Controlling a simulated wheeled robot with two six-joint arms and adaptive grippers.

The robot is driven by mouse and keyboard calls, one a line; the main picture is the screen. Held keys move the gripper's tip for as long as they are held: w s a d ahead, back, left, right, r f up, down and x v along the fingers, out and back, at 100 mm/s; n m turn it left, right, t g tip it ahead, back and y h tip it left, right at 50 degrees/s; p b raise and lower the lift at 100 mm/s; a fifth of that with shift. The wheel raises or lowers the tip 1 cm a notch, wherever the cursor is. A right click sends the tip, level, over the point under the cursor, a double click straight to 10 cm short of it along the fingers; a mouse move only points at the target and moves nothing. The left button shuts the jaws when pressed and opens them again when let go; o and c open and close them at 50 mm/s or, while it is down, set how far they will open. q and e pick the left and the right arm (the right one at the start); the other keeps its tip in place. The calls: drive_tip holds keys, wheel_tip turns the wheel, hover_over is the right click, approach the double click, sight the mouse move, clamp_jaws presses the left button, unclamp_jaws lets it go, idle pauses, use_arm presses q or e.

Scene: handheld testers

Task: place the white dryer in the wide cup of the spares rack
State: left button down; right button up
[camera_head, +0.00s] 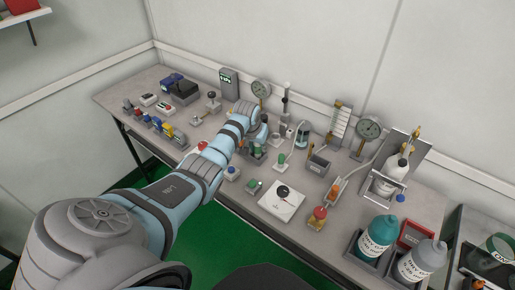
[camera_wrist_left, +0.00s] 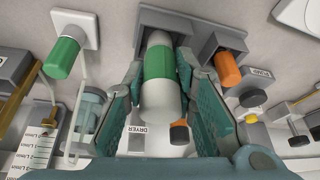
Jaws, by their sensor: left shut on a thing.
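My left gripper (camera_wrist_left: 160,100) is shut on a pale cylinder with a green band, which looks like the white dryer (camera_wrist_left: 159,98). A grey block with a dark opening (camera_wrist_left: 150,18), which looks like the wide cup of the spares rack, is at the dryer's far end. I cannot tell whether that end is inside it. A second grey holder (camera_wrist_left: 212,43) beside it has an orange cylinder (camera_wrist_left: 228,68) at its opening. In the head view my left gripper (camera_head: 256,150) is low over the bench, and the arm hides much of the dryer and rack. My right gripper is not in view.
A "DRYER" label (camera_wrist_left: 139,130) lies below the held cylinder in the wrist view. A green-capped fitting on a white plate (camera_wrist_left: 66,50) is close on the left. Gauges, bottles and a white pad (camera_head: 282,203) crowd the bench (camera_head: 235,210).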

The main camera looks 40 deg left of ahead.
use_arm(q)
drive_tip(key=shift+f, duration=0.35)
drive_tip(key=shift+r, duration=0.1)
drive_tip(key=c, duration=1.3)
unclamp_jaws()
